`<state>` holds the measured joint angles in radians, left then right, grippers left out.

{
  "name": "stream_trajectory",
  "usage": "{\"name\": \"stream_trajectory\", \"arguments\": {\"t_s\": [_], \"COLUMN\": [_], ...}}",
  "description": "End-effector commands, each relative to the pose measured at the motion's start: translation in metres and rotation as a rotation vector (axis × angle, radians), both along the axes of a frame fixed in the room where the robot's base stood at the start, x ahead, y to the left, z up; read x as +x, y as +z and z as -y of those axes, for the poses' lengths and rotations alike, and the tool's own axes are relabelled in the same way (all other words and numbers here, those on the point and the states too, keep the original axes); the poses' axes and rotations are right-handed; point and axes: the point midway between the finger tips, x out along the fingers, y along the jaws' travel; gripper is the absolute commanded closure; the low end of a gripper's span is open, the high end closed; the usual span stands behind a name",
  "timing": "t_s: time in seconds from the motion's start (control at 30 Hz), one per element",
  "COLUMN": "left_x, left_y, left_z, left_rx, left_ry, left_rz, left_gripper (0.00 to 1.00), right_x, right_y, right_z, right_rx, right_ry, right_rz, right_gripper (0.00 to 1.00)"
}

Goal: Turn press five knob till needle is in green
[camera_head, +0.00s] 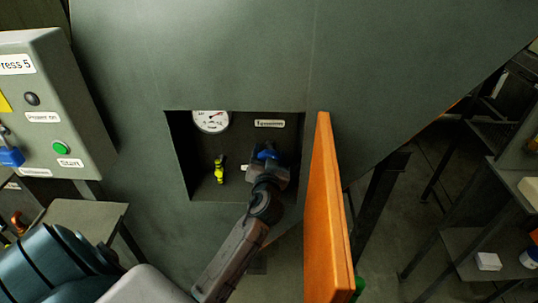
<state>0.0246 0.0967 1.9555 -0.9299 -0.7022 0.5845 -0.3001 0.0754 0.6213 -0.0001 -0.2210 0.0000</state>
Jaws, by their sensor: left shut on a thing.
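The round white gauge (211,121) sits at the upper left of a recess in the dark green press (230,60). Its needle looks red and points up and right; I cannot make out a green zone at this size. A blue knob (265,154) is at the right of the recess, below a small label (269,123). My left gripper (264,166) reaches up from below and is shut on the blue knob, hiding part of it. My right gripper is not in view.
A small yellow valve (219,169) stands left of my gripper in the recess. An orange door (326,220) stands open close to my arm's right side. The "Press 5" control box (86,105) is at the left. Shelving (466,245) stands at the far right.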

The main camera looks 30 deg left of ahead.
Motion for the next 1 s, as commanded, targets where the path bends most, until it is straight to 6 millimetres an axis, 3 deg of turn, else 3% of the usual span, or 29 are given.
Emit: {"name": "stream_trajectory", "arguments": {"t_s": [1.0], "left_x": [0.0], "left_y": [0.001], "left_z": [0.0], "left_rx": [0.587], "left_ry": [0.001], "left_rz": [-0.359], "left_gripper": [0.61], "right_x": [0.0], "right_y": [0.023], "right_z": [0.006], "right_rx": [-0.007], "right_ry": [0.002], "right_rz": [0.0], "right_gripper": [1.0]}}
